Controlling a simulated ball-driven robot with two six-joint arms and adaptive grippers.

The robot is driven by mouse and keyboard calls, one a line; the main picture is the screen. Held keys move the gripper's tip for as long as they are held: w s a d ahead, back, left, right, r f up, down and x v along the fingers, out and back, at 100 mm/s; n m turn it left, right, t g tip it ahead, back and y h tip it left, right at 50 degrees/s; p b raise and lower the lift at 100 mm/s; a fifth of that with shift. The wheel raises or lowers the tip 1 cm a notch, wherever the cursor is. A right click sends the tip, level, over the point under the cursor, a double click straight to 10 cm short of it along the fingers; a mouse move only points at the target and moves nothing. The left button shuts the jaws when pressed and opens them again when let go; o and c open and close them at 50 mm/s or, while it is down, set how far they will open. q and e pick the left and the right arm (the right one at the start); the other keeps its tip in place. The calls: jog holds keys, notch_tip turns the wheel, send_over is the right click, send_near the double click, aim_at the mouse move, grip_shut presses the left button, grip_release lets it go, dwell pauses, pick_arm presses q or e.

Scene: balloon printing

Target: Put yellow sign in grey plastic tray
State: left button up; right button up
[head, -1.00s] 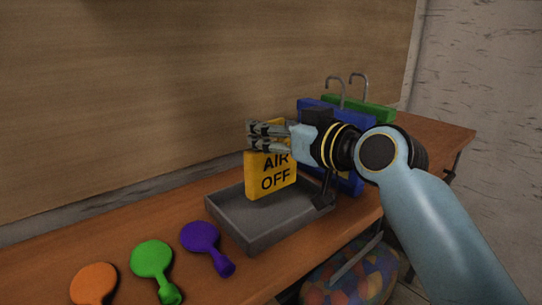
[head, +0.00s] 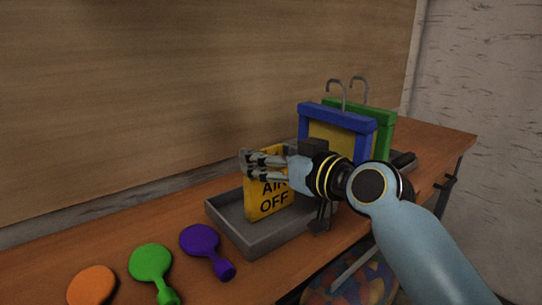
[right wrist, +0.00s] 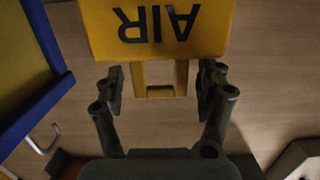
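The yellow sign (head: 267,207) with black letters "AIR OFF" stands upright inside the grey plastic tray (head: 229,231). Its base appears to rest on the tray floor. My right gripper (head: 262,165) is at the top of the sign and covers part of it. In the right wrist view, the gripper's fingers (right wrist: 160,88) are spread on either side of the sign's narrow yellow top loop (right wrist: 160,91), with a gap on each side. The sign's "AIR" face (right wrist: 155,28) lies just beyond. My left gripper is not in view.
Orange (head: 92,285), green (head: 151,261) and purple (head: 201,240) balloons lie left of the tray on the wooden table (head: 60,265). Blue (head: 366,140) and green (head: 385,128) frames with metal hooks stand behind my right arm. A wooden wall rises behind the table.

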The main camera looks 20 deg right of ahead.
jog(key=shift+r, duration=0.1)
jog(key=shift+s, duration=0.15)
jog(key=v, duration=1.1)
jog(key=shift+s+d+r, duration=0.15)
jog(key=shift+s+d, duration=0.05)
jog(key=shift+s, duration=0.1)
